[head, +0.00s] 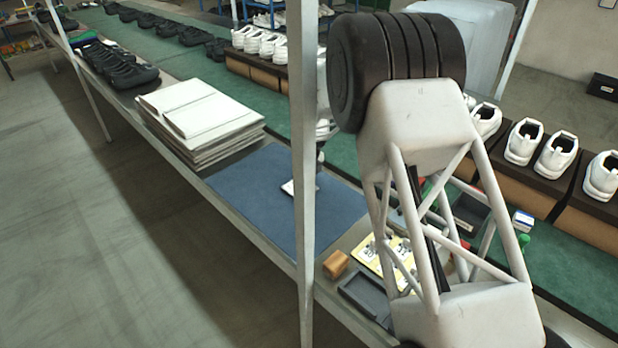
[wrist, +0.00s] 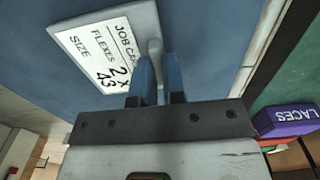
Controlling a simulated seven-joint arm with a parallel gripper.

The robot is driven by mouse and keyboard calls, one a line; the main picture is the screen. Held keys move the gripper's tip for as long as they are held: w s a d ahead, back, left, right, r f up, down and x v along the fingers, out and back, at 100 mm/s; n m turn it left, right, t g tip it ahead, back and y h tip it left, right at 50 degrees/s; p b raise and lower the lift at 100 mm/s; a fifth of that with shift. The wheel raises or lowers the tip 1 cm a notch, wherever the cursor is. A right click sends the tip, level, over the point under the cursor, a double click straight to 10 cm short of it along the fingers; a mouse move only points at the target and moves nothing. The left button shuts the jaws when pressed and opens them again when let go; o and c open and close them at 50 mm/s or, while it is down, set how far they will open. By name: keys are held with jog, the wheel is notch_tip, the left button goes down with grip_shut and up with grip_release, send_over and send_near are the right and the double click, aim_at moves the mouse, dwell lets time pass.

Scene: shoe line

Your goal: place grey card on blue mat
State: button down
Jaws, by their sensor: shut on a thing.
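The grey card (wrist: 88,30) has a white label reading "JOB CARD", "FLEXES 2 x" and "SIZE 43", and an upright grip knob. My gripper (wrist: 158,82), with blue fingers, is shut on this knob in the wrist view. The blue mat (wrist: 205,30) fills the background around the card. In the head view the card (head: 289,188) shows over the middle of the blue mat (head: 262,220), partly hidden by a grey post. My gripper (head: 321,156) is just above it, also mostly hidden. I cannot tell whether the card touches the mat.
A stack of white sheets (head: 198,118) lies left of the mat. A wooden block (head: 336,264), a dark tray (head: 366,298) and a yellow card (head: 370,256) lie to its right. A purple laces box (wrist: 288,117) stands nearby. The grey post (head: 304,240) rises in front.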

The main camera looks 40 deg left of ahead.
jog(key=shift+f, duration=0.1)
jog(key=c, duration=1.2)
grip_release()
notch_tip(320, 180, up, 12)
dwell(0.4)
